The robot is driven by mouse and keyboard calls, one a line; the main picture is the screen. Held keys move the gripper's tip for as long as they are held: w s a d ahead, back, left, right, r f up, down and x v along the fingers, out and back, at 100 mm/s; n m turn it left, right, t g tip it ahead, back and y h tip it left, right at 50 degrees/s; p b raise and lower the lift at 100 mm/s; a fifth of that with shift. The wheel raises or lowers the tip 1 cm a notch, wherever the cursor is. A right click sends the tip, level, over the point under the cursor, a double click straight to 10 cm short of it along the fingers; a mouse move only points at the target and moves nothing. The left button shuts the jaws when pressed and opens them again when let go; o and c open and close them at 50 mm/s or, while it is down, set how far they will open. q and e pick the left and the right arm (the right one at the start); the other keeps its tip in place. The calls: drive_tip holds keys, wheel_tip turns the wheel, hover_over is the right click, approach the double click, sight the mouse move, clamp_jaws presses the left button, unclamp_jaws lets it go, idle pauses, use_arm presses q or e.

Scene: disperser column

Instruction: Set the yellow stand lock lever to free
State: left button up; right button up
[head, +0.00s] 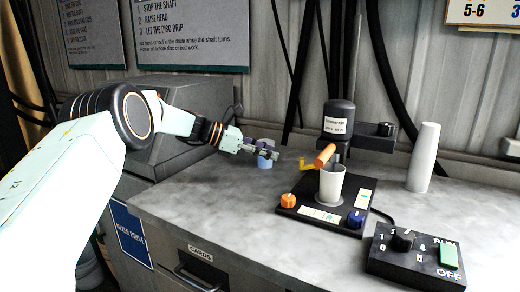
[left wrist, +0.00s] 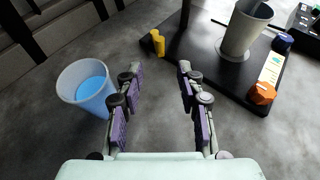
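The yellow lock lever (head: 306,164) is a small yellow piece at the back left edge of the black disperser stand (head: 296,208). In the left wrist view the lever (left wrist: 155,42) stands at the edge of the black base, ahead of my fingers. My left gripper (head: 262,147) is to the left of the lever, over the bench. In the left wrist view its purple-padded fingers (left wrist: 158,78) are spread apart with nothing between them. A gap remains between the fingertips and the lever. The lever's markings cannot be read. My right gripper is not in view.
A blue-filled cup (left wrist: 88,82) stands close to the left finger. The stand carries a white cup (head: 331,185), an orange handle (head: 325,155), and orange (head: 288,200) and blue knobs (head: 356,218). A control box (head: 415,255) and white cone (head: 423,158) are right.

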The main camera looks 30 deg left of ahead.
use_arm(q)
drive_tip(key=shift+v, duration=1.05)
